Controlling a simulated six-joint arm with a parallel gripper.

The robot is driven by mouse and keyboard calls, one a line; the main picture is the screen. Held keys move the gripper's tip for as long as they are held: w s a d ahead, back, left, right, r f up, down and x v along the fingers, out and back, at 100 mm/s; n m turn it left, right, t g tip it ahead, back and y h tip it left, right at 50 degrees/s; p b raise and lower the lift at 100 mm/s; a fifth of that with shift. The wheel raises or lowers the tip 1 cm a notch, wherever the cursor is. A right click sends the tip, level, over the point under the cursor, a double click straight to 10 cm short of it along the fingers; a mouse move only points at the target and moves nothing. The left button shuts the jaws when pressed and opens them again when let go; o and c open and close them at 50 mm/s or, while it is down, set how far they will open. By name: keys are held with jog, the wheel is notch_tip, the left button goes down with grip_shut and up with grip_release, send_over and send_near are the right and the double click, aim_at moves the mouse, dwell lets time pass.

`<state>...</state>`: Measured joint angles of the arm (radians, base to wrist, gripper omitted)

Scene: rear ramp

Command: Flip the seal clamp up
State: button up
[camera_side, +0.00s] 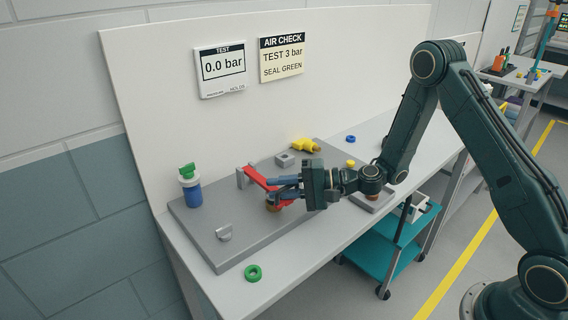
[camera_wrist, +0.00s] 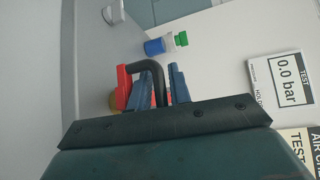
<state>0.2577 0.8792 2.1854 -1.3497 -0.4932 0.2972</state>
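The red seal clamp (camera_side: 256,178) is on the grey plate, with a red arm sloping down toward my gripper. In the wrist view its red part (camera_wrist: 123,84) shows beside a black bent bar (camera_wrist: 148,66). My gripper (camera_side: 279,187) is at the clamp, its blue fingers on either side of some of its parts. In the wrist view the fingers (camera_wrist: 160,88) stand apart with the black bar between them. I cannot tell whether they grip it. A brown round part (camera_side: 272,207) sits under the clamp, partly hidden by the fingers.
A blue bottle with a green cap (camera_side: 190,188) stands at the plate's left. A grey bracket (camera_side: 224,232) is at the front, with a green ring (camera_side: 253,272) on the bench. A yellow fitting (camera_side: 305,145) and grey block (camera_side: 284,160) lie behind. The gauge sign (camera_side: 222,68) reads 0.0 bar.

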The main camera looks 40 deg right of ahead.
aim_at(268, 188)
jog(key=shift+c, duration=0.2)
grip_shut()
jog(key=shift+r, duration=0.15)
jog(key=shift+w+r+m+g, duration=0.2)
jog(key=shift+r, duration=0.3)
jog(key=shift+w+r+m+g, duration=0.15)
jog(key=shift+r+m+g, duration=0.05)
jog(key=shift+r, duration=0.3)
jog(key=shift+w+r+m+g+h, duration=0.2)
jog(key=shift+w+r+m+g, duration=0.05)
jog(key=shift+r, duration=0.3)
jog(key=shift+w+r+m+g+h, duration=0.2)
jog(key=shift+w+r+m+g, duration=0.05)
jog(key=shift+r, duration=0.25)
jog(key=w+r+m+g+h, duration=0.1)
jog(key=w+r+m+g, duration=0.2)
jog(key=w, duration=0.7)
jog(key=shift+w+r+g+h, duration=0.3)
jog(key=shift+r+g, duration=0.7)
jog(key=shift+r, duration=1.3)
jog(key=shift+w, duration=0.1)
